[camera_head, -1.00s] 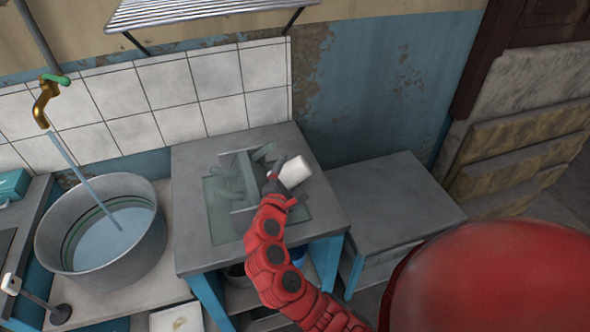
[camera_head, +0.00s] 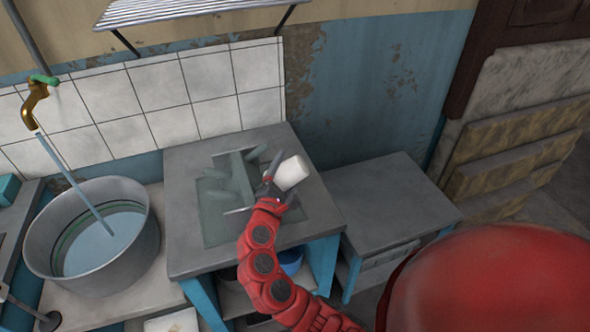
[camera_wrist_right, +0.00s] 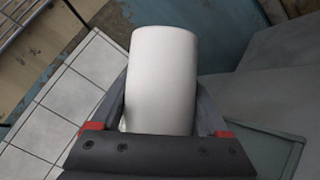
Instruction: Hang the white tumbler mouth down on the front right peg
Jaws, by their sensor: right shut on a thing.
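The white tumbler (camera_head: 292,172) is tilted at the right side of the rack in the head view. My right gripper (camera_head: 273,181) is shut on it; in the right wrist view the tumbler (camera_wrist_right: 163,75) stands between the two fingers (camera_wrist_right: 163,115). Which end is its mouth I cannot tell. The rack (camera_head: 243,178), grey-green with slanting pegs, stands on a flat tray (camera_head: 217,230) on the grey table. My gripper and the tumbler hide its front right part, so the front right peg is not clear. My left gripper is not in view.
The grey table (camera_head: 190,160) has bare room around the tray. A metal pot (camera_head: 95,262) of water stands at the left under a running tap (camera_head: 33,103). A lower grey cabinet (camera_head: 385,195) is at the right. A wire shelf (camera_head: 180,10) hangs above.

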